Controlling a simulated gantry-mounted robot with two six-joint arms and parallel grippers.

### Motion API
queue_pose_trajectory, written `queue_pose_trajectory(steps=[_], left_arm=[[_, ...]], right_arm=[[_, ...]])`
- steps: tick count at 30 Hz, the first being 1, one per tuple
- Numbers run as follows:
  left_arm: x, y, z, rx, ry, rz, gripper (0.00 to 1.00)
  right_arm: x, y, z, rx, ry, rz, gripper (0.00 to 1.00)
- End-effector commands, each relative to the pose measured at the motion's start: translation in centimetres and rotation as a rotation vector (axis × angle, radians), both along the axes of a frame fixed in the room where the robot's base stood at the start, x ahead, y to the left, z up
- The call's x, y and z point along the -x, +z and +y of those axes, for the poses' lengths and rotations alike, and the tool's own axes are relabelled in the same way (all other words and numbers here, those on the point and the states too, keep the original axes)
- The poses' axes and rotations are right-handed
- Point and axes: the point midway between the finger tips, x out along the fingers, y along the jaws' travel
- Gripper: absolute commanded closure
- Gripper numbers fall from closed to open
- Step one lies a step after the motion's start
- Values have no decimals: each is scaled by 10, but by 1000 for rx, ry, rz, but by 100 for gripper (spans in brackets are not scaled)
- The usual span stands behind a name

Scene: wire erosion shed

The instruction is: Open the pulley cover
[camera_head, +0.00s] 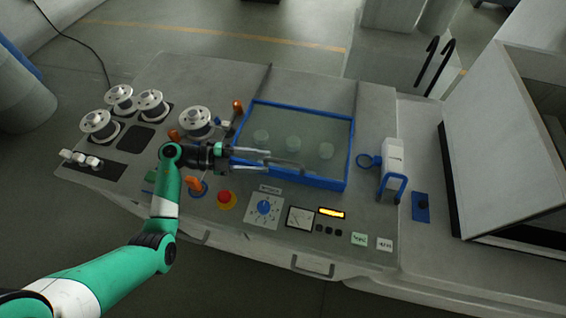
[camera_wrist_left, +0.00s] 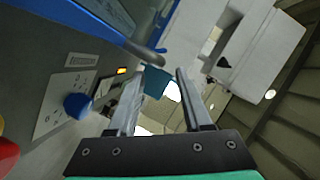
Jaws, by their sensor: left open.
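The pulley cover, a clear lid in a blue frame (camera_head: 349,150), lies flat over several pale round pulleys (camera_head: 293,144) in the head view. It looks closed. A grey bar handle (camera_head: 292,169) runs along its front part. My left gripper (camera_head: 268,161) reaches in from the left over the cover's front left, with its fingers apart around the near end of the handle's area. It is open; whether it touches the handle I cannot tell. In the left wrist view, the open fingers (camera_wrist_left: 158,78) have a grey bar end (camera_wrist_left: 145,50) just ahead. My right gripper is not in view.
White spools (camera_head: 196,122) stand on the panel at left. Orange-tipped levers (camera_head: 195,184), a red button (camera_head: 224,197) and a blue dial (camera_head: 263,207) lie near my arm. A white device with a blue handle (camera_head: 393,184) and a large grey housing (camera_head: 500,150) stand at right.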

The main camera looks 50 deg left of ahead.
Motion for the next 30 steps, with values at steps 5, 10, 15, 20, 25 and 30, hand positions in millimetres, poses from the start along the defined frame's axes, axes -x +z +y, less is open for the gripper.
queue_pose_trajectory(steps=[5, 10, 15, 20, 25, 30], left_arm=[[-30, -10, -26, -1, -5, -1, 50], [-48, -14, -40, 0, -1, -1, 50], [-52, -15, -43, 0, -1, -2, 50], [-52, -14, -43, 0, 0, -1, 50], [-52, -14, -43, 0, 0, -1, 81], [-52, -14, -43, 0, 0, -1, 100]], right_arm=[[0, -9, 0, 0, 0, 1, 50], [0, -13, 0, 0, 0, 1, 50], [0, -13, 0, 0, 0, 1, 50], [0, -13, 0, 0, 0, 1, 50], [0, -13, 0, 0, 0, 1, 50], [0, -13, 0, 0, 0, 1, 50]])
